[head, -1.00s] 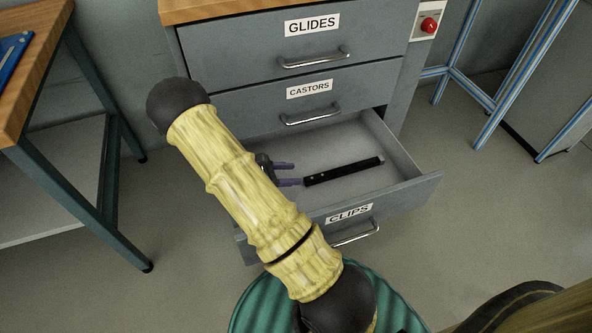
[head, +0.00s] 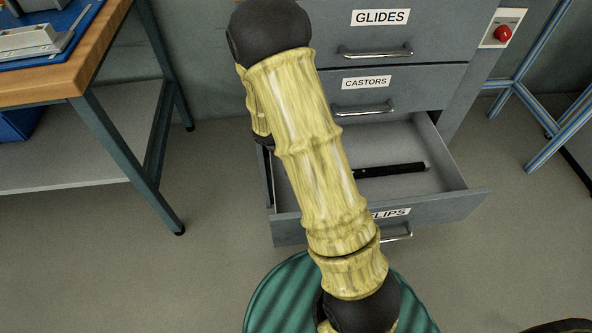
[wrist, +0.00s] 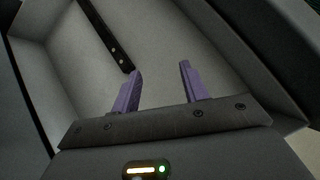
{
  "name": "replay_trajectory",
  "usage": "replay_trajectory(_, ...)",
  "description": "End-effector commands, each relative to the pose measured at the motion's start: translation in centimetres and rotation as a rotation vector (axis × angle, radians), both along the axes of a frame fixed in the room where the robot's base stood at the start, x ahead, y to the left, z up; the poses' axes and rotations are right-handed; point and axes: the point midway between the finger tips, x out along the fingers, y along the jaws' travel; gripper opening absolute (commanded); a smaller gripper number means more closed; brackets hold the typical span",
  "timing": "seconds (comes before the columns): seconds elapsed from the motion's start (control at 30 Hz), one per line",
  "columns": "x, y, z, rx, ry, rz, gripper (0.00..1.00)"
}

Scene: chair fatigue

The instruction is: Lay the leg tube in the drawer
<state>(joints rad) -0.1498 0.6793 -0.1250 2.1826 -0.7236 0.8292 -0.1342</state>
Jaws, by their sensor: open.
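The leg tube (head: 390,170) is a thin black bar lying on the floor of the open drawer labelled CLIPS (head: 440,198). My arm hides its left part in the head view. In the wrist view the tube (wrist: 103,35) shows two pale holes near its close end. My gripper (wrist: 158,82) is open, with two purple fingers over the drawer's interior. The tube's end is just beyond the left finger, and nothing is between the fingers. Whether that finger touches the tube I cannot tell. In the head view my arm hides the gripper.
Shut drawers labelled CASTORS (head: 400,85) and GLIDES (head: 420,35) are above the open one. A wooden-topped workbench (head: 90,80) stands at the left. A red button (head: 502,33) is on the cabinet's right. Blue-striped frame posts (head: 550,85) stand further right.

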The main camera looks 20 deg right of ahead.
Motion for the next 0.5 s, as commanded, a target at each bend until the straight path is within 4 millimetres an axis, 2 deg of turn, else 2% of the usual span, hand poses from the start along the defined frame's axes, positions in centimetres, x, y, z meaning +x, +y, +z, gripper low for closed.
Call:
replay_trajectory(0.03, -0.5, 0.8, 1.0, 0.049, -0.062, -0.057, 0.44)
replay_trajectory(0.3, -2.7, 5.6, 5.4, 0.288, -0.374, -0.359, 0.44)
replay_trajectory(0.5, -3.8, 8.3, 8.9, 0.441, -0.614, -0.575, 0.44)
